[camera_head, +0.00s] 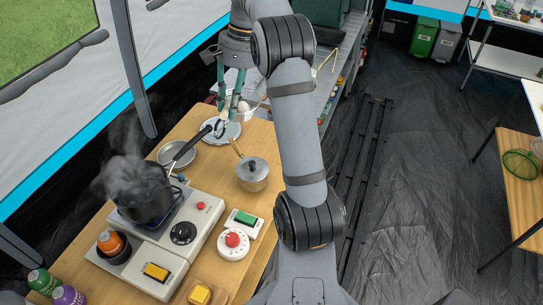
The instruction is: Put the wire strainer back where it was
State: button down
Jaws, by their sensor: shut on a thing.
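My gripper (228,104), with green fingers, is at the far end of the wooden table, above and beside a white plate (233,134). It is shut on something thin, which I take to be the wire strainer. A pale wire mesh bowl (257,99) shows just right of the fingers, with a whitish round thing in or behind it. The fingers partly cover this spot, and I cannot tell exactly how the handle sits between them.
A dark steaming pot (146,197) stands on the cooker (184,214). A green mesh strainer (519,164) lies on the right-hand table. A grey shelf (340,70) stands behind my arm.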

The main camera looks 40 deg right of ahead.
jog(key=d+f+m+b, duration=0.15)
jog(key=d+f, duration=0.25)
jog(key=d, duration=0.4)
jog(key=d+f+m, duration=0.2)
jog(key=d+f, duration=0.2)
jog(key=d, duration=0.5)
jog(key=shift+t, duration=0.5)
jog(key=shift+s+a+f+b, duration=0.4)
jog(key=shift+a+f+b, duration=0.35)
jog(key=shift+a+f, duration=1.15)
jog(key=shift+s+a+f+b, duration=0.45)
jog(key=shift+a+f+b, duration=0.25)
jog(key=shift+a+f, duration=1.2)
jog(key=shift+s+a+f+b, duration=0.4)
jog(key=shift+a+f+b, duration=0.35)
jog(key=shift+a+f, duration=1.15)
jog(key=shift+d+f, duration=0.1)
jog(key=shift+f, duration=0.05)
jog(key=c, duration=1.5)
grip_release()
jog(key=shift+c, duration=0.2)
jog(key=p+v, duration=0.1)
jog(key=v, duration=1.1)
